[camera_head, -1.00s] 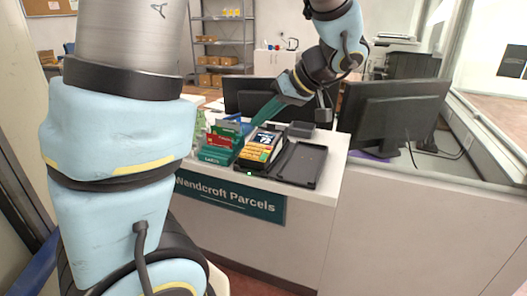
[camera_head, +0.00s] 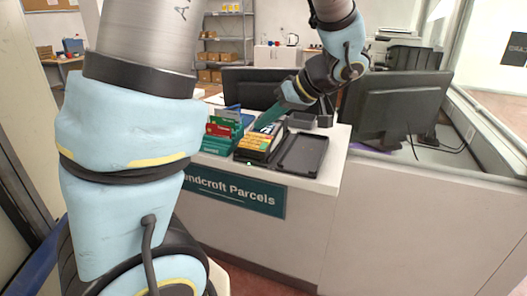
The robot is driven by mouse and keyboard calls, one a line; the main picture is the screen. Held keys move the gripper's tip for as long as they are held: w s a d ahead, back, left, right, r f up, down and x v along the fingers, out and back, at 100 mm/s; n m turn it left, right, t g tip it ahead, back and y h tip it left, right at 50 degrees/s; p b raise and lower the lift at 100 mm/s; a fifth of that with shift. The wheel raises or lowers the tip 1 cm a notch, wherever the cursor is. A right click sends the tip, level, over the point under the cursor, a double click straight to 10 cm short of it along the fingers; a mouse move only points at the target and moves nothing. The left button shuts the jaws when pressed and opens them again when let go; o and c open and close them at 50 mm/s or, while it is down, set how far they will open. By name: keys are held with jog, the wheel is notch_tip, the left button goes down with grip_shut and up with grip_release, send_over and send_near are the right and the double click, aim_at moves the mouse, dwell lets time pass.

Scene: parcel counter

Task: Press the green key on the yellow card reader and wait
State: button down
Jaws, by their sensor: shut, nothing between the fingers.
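The yellow card reader (camera_head: 257,142) stands on the counter in a dark holder, its keypad side facing me. Its dark screen is partly covered by my gripper. The green key cannot be made out at this size. My gripper (camera_head: 264,122) reaches down from the upper right with its teal fingers shut and empty. The fingertips are over the upper part of the reader, behind the yellow keypad area; I cannot tell whether they touch it.
A leaflet rack (camera_head: 217,146) with red, green and blue cards stands close left of the reader. An empty black tray (camera_head: 302,154) lies close right, with a small dark box (camera_head: 301,121) behind. Monitors (camera_head: 393,109) stand behind the counter (camera_head: 315,182).

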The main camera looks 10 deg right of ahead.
aim_at(266, 151)
jog(key=shift+w+d+f+b, duration=0.1)
jog(key=shift+w+f+b, duration=0.1)
jog(key=shift+f+b, duration=0.65)
jog(key=shift+w+d+f+b, duration=0.15)
jog(key=shift+f+b, duration=0.35)
jog(key=shift+f, duration=0.55)
jog(key=shift+f, duration=0.1)
dwell(0.4)
jog(key=shift+w+f+b, duration=0.1)
jog(key=shift+f+b, duration=0.2)
jog(key=shift+b, duration=0.4)
jog(key=shift+f+b, duration=0.25)
jog(key=shift+b, duration=0.1)
dwell(0.5)
jog(key=shift+r, duration=0.7)
jog(key=r+p, duration=0.2)
jog(key=r, duration=0.1)
jog(key=s+r, duration=0.1)
jog(key=r, duration=0.1)
jog(key=shift+a+p, duration=0.3)
jog(key=shift+p, duration=0.1)
